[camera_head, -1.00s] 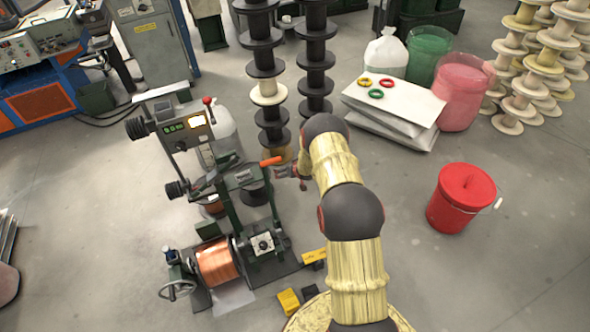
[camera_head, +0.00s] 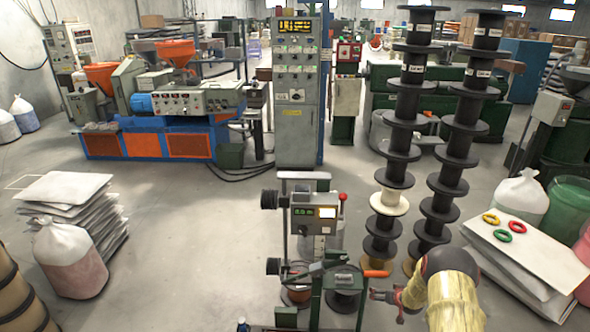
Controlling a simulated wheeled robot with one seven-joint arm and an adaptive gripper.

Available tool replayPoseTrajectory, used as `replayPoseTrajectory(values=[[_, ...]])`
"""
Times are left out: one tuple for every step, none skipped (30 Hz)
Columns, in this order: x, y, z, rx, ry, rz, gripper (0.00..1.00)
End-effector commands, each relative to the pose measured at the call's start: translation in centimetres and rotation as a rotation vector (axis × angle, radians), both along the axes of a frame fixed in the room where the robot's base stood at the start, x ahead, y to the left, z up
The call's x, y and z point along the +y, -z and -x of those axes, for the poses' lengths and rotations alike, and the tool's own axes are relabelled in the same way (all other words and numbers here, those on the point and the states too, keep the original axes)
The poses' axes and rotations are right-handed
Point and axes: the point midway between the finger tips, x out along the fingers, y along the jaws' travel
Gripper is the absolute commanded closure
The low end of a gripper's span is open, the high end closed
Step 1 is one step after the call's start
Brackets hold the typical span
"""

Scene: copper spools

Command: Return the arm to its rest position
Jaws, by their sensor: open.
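My arm, with yellow sleeves and dark joints, enters at the lower right of the head view. My gripper (camera_head: 376,294) is small in the picture. It is open and points left, just below and beside the orange handle (camera_head: 376,273) of the spool-winding machine (camera_head: 313,225). I see nothing held in it. Whether the gripper touches the machine cannot be told. The lower part of my arm is cut off by the frame's bottom edge.
Two tall stacks of black spools (camera_head: 455,160) stand close behind my arm. White boards (camera_head: 530,250) with coloured rings lie at right. A control cabinet (camera_head: 297,100) stands behind the machine. A paper stack (camera_head: 65,200) and filled bag (camera_head: 70,260) are at left; the left-centre floor is open.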

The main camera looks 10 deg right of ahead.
Motion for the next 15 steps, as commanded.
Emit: replayPoseTrajectory(values=[[-0.1,0.3,0.4,0.022,-0.002,0.006,0.00],[-0.2,0.7,0.8,0.042,0.000,0.010,0.00],[-0.3,1.2,1.6,0.074,0.005,0.013,0.00],[-0.3,1.8,2.4,0.104,0.011,0.011,0.00],[-0.2,2.4,3.2,0.133,0.015,0.010,0.00],[0.0,3.2,4.5,0.172,0.021,0.005,0.00],[0.2,3.8,5.5,0.202,0.028,0.000,0.00],[0.4,4.3,6.5,0.232,0.033,-0.004,0.00],[0.7,4.9,7.8,0.273,0.039,-0.011,0.00],[0.9,5.2,8.8,0.302,0.044,-0.016,0.00],[1.0,5.3,9.8,0.331,0.052,-0.020,0.00],[1.2,5.2,11.2,0.374,0.061,-0.026,0.00],[1.4,4.9,12.2,0.406,0.068,-0.031,0.00],[1.6,4.3,13.2,0.437,0.076,-0.035,0.00],[2.0,3.4,14.4,0.476,0.083,-0.040,0.00]])
